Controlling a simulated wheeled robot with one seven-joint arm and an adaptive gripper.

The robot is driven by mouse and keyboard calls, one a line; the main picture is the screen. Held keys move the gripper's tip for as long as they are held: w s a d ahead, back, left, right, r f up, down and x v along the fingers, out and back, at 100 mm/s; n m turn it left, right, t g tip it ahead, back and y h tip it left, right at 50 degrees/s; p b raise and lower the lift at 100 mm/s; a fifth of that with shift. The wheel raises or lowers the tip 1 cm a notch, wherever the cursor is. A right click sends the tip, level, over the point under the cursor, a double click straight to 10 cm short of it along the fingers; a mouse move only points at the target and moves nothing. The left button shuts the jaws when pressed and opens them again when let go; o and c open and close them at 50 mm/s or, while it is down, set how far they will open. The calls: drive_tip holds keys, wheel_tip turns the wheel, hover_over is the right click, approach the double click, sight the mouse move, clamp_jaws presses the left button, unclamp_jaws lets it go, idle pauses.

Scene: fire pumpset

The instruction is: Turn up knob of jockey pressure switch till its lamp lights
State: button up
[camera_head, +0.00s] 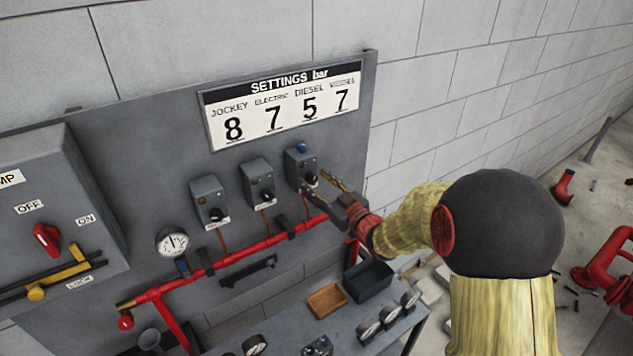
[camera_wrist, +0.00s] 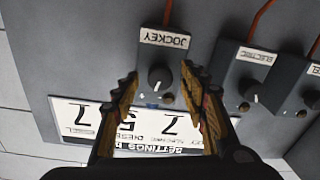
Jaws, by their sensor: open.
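The jockey pressure switch is a grey box (camera_wrist: 165,58) with a white JOCKEY label, seen upside down in the wrist view. Its round dark knob (camera_wrist: 160,78) has a white pointer mark. In the head view it is the rightmost of three switch boxes (camera_head: 300,164), with a small blue part on top. A small round dot (camera_wrist: 168,98), perhaps the lamp, sits by the knob; I cannot tell whether it is lit. My gripper (camera_head: 317,181) is open in front of this box. In the wrist view its fingers (camera_wrist: 158,76) stand either side of the knob; contact cannot be told.
The ELECTRIC box (camera_wrist: 250,78) is close beside, with another box (camera_head: 208,200) beyond it. A settings sign (camera_head: 284,105) hangs above, with JOCKEY 8. A red pipe (camera_head: 240,251) and gauge (camera_head: 173,242) lie below. A grey control cabinet (camera_head: 60,200) protrudes at left.

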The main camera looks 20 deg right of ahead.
drive_tip(key=shift+w, duration=0.2)
drive_tip(key=shift+c, duration=0.7)
clamp_jaws()
